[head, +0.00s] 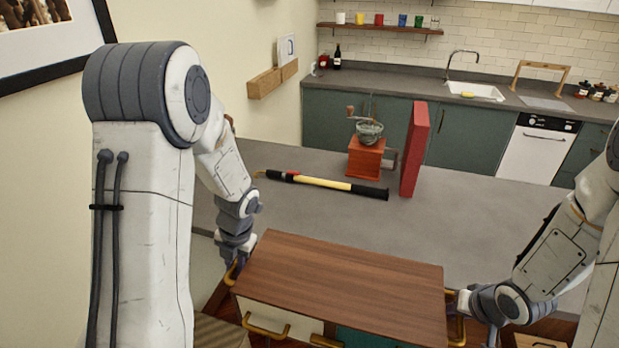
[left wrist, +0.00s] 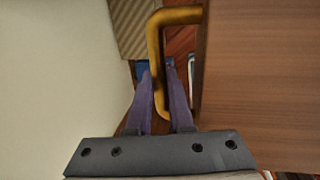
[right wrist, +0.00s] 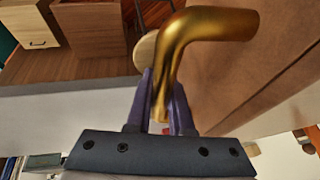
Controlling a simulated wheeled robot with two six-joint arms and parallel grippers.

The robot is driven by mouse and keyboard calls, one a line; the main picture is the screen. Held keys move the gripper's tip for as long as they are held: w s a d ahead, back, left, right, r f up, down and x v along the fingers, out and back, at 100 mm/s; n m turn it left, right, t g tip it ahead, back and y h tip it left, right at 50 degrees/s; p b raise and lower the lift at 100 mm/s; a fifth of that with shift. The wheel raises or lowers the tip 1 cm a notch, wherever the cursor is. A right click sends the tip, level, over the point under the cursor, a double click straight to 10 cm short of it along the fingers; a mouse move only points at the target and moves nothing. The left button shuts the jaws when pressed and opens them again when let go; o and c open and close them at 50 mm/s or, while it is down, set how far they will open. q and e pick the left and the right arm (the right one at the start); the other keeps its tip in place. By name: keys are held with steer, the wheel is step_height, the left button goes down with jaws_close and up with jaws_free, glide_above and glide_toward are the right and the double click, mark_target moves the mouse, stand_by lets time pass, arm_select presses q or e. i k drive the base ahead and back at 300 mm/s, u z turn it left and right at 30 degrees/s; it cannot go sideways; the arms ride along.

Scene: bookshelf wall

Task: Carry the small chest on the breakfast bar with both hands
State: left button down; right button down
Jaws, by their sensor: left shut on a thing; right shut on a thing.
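The small chest (head: 340,285) has a brown wood top, a cream drawer front, a dark teal one and brass handles. It is in front of me, overlapping the near edge of the grey breakfast bar (head: 480,220); its underside is hidden. My left gripper (head: 236,266) is shut on the brass handle at its left side, which also shows in the left wrist view (left wrist: 178,17). My right gripper (head: 463,304) is shut on the brass handle at its right side, seen close in the right wrist view (right wrist: 205,25). The top looks roughly level.
On the bar lie a yellow and black long-handled tool (head: 325,183), a wooden coffee grinder (head: 366,158) and an upright red book-like block (head: 414,150). The bar's right part is clear. A wall (head: 262,40) stands close on the left.

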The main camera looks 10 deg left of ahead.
mark_target(352, 215)
steer(key=i, duration=1.3)
